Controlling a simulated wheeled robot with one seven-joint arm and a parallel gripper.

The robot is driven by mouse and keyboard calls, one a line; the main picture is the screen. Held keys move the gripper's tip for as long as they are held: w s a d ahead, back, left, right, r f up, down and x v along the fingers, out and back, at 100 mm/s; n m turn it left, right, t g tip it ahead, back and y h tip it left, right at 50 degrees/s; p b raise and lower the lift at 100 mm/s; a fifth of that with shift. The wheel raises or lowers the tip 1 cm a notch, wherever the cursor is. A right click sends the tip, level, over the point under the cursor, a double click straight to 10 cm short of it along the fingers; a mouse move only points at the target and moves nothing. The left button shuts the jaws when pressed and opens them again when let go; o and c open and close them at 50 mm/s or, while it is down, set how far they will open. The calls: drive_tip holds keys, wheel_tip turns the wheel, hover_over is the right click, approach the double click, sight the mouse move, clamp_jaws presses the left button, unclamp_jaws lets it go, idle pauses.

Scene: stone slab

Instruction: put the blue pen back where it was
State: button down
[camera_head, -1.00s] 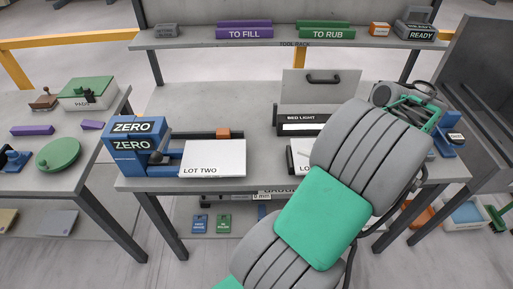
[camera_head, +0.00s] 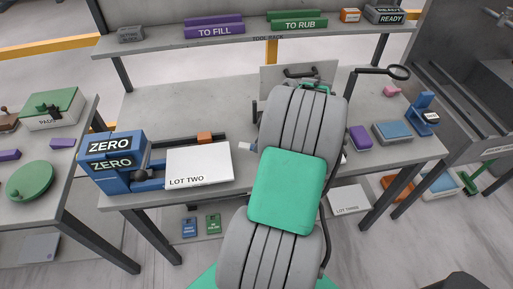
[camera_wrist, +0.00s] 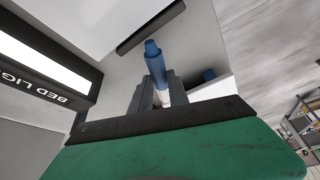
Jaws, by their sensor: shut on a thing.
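The blue pen (camera_wrist: 154,62) is held in my gripper (camera_wrist: 161,92) in the wrist view. Its blue end points up and away, and its pale lower part lies between the two grey fingers. In the head view my own arm hides the fingers and the held pen. My gripper is at the back middle of the bench, by the grey panel with a black handle (camera_head: 300,72).
The bed light (camera_wrist: 45,72) stands close on the left in the wrist view.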

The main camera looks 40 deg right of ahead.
drive_tip(key=x, duration=0.1)
drive_tip(key=p+x, duration=0.1)
drive_tip(key=x, duration=0.2)
drive_tip(key=shift+s+d+f+p, duration=0.15)
drive_tip(key=shift+d+f+p, duration=0.1)
drive_tip(key=shift+f+p, duration=0.1)
drive_tip(key=c, duration=1.3)
unclamp_jaws()
drive_tip(key=shift+o, duration=0.2)
drive_tip(key=b+v, duration=0.2)
drive_tip(key=v, duration=1)
drive_tip(key=w+a+r+m+h, duration=0.1)
drive_tip(key=w+a+r, duration=0.2)
drive_tip(key=a, duration=0.4)
drive_tip(key=w+a+r+m, duration=0.1)
drive_tip(key=w+a+r, duration=0.15)
drive_tip(key=a, duration=0.45)
drive_tip(key=s+a+r+m, duration=0.1)
drive_tip(key=s+a+m, duration=0.1)
drive_tip(key=a, duration=0.6)
drive_tip(key=s+a+r+m+h, duration=0.1)
drive_tip(key=s+a+m, duration=0.1)
drive_tip(key=a, duration=0.7)
drive_tip(key=shift+s+m+h, duration=0.3)
drive_tip(key=shift+s, duration=0.25)
